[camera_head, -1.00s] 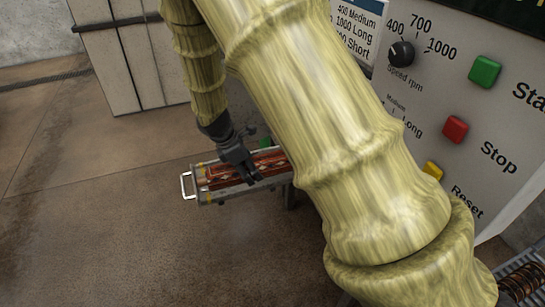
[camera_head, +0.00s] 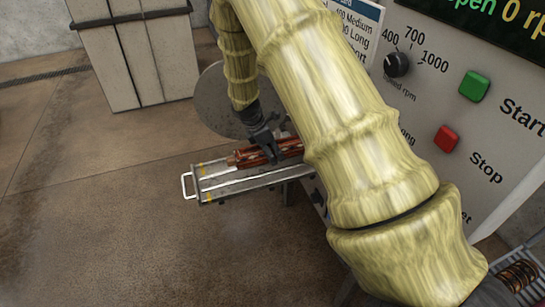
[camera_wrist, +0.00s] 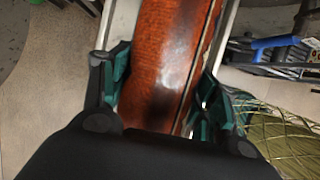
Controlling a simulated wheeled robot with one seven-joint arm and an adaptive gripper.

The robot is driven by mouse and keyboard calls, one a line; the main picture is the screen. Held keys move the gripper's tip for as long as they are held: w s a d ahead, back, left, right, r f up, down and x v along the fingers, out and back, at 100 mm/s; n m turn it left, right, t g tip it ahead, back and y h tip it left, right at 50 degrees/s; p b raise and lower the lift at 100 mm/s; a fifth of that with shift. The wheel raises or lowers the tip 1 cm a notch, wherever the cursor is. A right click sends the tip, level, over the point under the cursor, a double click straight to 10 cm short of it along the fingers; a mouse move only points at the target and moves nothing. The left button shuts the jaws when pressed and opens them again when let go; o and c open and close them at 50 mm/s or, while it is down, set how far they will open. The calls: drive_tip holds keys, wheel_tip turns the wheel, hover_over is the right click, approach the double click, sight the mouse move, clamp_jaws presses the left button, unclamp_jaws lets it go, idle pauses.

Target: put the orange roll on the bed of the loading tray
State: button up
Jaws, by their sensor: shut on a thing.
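The orange roll (camera_head: 243,157) is a patterned, rust-orange cylinder lying lengthwise over the far part of the loading tray (camera_head: 240,184). The tray is a long grey metal trough with a white handle (camera_head: 187,186) at its left end. My gripper (camera_head: 270,153) points down at the roll. In the wrist view the roll (camera_wrist: 172,62) sits between the teal finger pads, which are shut on it, with pale tray rails on both sides. Whether the roll touches the bed or hangs just above it is unclear. My arm hides its right end.
A round grey disc (camera_head: 222,98), like an open door, stands behind the tray. The control panel with green (camera_head: 474,86) and red (camera_head: 446,138) buttons is on the right. A pale cabinet (camera_head: 140,60) stands at the back left. The floor at the left front is clear.

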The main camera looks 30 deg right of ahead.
drive_tip(key=shift+f+p, duration=0.55)
drive_tip(key=shift+f, duration=1.05)
drive_tip(key=shift+f, duration=0.25)
drive_tip(key=o, duration=1.7)
drive_tip(key=shift+r, duration=0.1)
drive_tip(key=b+v, duration=0.3)
drive_tip(key=v, duration=0.9)
drive_tip(key=shift+a+r, duration=0.1)
